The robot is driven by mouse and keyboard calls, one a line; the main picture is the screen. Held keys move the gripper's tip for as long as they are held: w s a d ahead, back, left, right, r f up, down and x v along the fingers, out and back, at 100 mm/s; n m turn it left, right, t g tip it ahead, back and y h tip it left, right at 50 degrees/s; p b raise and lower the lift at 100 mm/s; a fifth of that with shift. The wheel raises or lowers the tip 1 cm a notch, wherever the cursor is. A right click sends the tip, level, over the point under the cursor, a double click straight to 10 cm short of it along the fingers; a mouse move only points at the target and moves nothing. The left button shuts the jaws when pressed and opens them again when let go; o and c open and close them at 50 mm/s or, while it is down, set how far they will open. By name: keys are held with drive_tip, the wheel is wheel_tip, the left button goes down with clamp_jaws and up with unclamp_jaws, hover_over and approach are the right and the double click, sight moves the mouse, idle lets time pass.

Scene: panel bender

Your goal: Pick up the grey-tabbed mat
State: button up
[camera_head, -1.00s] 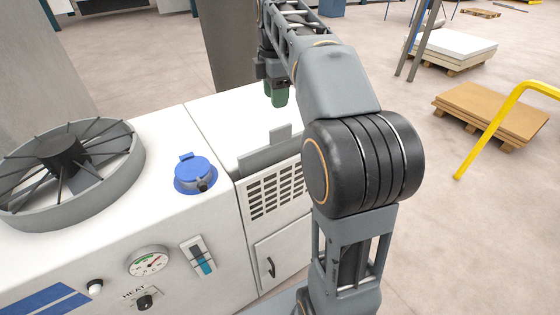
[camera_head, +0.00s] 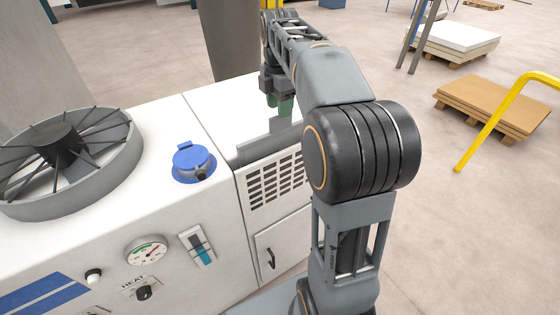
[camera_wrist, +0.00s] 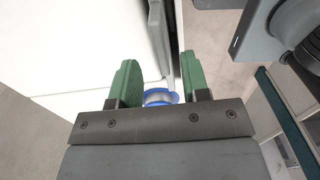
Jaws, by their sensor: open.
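The grey-tabbed mat (camera_head: 262,148) shows in the head view as a thin grey upright strip along the top edge of the white machine, just above its vent grille. Its raised tab stands toward the right end, close to the green fingertips. My gripper (camera_head: 279,106) points down at the tab, open, with its fingers just above or behind it; I cannot tell if they touch. In the wrist view my gripper (camera_wrist: 161,85) has its two green fingers apart, and no mat is clearly held between them. The mat's lower part is hidden.
The white machine top carries a blue cap (camera_head: 193,163) and a round fan guard (camera_head: 68,160) to the left. The vent grille (camera_head: 274,183) is on the front. A yellow rail (camera_head: 490,120) and pallets stand right. Clear floor lies between.

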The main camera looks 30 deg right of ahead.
sight(281, 130)
drive_tip(key=shift+s+d+f, duration=0.1)
drive_tip(key=shift+d+f, duration=0.05)
drive_tip(key=shift+f, duration=2.1)
clamp_jaws()
